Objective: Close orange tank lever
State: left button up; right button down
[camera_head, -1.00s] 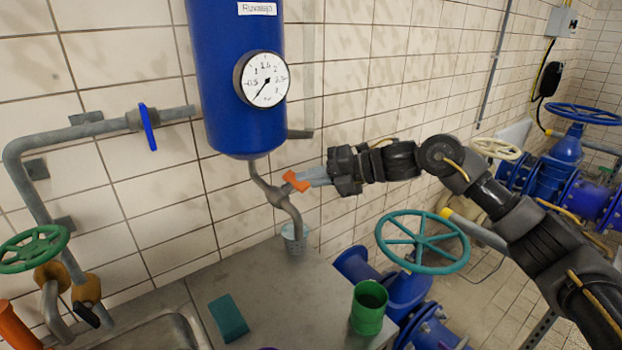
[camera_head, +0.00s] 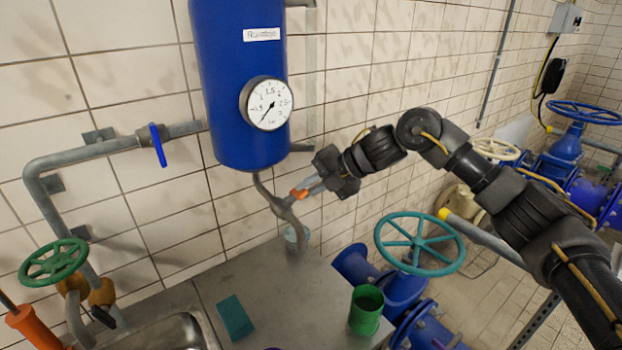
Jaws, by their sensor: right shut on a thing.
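The orange lever (camera_head: 299,193) sits on the thin grey drain pipe (camera_head: 268,192) below the blue tank (camera_head: 237,90). Only a small part of the lever shows; the rest is hidden by the gripper fingers. My right gripper (camera_head: 309,188) comes in from the right and is shut on the lever, its grey fingers pointing down and left. My left gripper is not in view.
A counter (camera_head: 280,285) below holds a green cup (camera_head: 366,310), a teal sponge (camera_head: 235,317) and a small clear cup (camera_head: 297,238) under the pipe outlet. A teal handwheel (camera_head: 420,243) stands right of the counter. A gauge (camera_head: 267,103) is on the tank.

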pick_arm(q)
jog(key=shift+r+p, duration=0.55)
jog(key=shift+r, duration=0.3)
pick_arm(e)
jog(key=shift+a+r+m+h, duration=0.1)
jog(key=shift+r+m+h, duration=0.05)
jog(key=shift+m+h, duration=0.3)
jog(key=c, duration=1.5)
grip_release()
